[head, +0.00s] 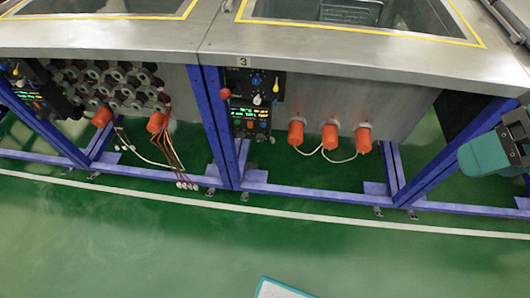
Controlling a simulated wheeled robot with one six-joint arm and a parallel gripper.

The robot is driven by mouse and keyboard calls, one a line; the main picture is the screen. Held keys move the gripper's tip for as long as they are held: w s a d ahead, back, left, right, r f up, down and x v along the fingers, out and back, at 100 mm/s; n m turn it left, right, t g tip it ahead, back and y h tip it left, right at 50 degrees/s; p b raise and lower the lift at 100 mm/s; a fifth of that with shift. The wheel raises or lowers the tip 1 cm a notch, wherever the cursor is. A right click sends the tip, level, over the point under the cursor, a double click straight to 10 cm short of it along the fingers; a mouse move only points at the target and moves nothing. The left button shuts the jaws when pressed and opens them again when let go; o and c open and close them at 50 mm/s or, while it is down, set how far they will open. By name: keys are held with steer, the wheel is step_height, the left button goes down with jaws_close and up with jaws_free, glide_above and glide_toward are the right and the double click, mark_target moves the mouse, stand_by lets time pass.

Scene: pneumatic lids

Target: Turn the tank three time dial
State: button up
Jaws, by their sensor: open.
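The tank marked 3 (244,62) has a black control panel (265,78) below its rim, beside a blue frame post. The panel carries a blue knob (256,80), a white knob (257,100) and a yellow lever-like part (276,85). A red ball (225,93) sticks out at its left. Below is a display unit (250,119) with green and orange readouts and small dark knobs under them. I cannot read which one is the time dial. A teal and dark part of my arm shows at the right edge. My gripper's fingers are not in view, and nothing visible touches the panel.
Several orange cylinders (329,137) with white cables hang under tank 3. A neighbouring tank at left has its own panel (30,95), many dark round fittings and hanging red cables. Blue frame feet (285,192) stand on the floor.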

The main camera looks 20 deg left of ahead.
mark_target(260, 140)
steer(key=w+d+f+t+h+b, duration=0.1)
steer(key=w+d+f+h+b, duration=0.2)
steer(key=f+b, duration=1.15)
steer(key=w+d+f+m+t+h+b, duration=0.1)
steer(key=w+d+f+b, duration=0.35)
steer(key=f+b, duration=1)
steer(key=w+d+f+t+h+b, duration=0.15)
steer(key=w+f+b, duration=0.6)
steer(key=f, duration=1.25)
steer(key=w+a+f+n+t+h+b, duration=0.1)
steer(key=w+a+n+t, duration=0.2)
steer(key=a+n, duration=0.4)
steer(key=w+a+n+t+b, duration=0.1)
steer(key=w+a+n+t, duration=0.25)
steer(key=a, duration=0.65)
steer(key=s+a+r+n+t+y, duration=0.1)
steer(key=s+a+n+t+y, duration=0.2)
steer(key=a+n, duration=0.45)
steer(key=s+a+n+t+y, duration=0.15)
steer(key=s+a+n, duration=0.35)
steer(key=a, duration=0.5)
steer(key=s+a+r+n+t+y, duration=0.1)
steer(key=s+a+n+t+y, duration=0.25)
steer(key=a, duration=0.55)
steer(key=shift+n+g, duration=0.45)
steer(key=shift+g, duration=0.35)
steer(key=b+x, duration=0.4)
steer(key=x, duration=1.1)
steer(key=shift+f, duration=0.2)
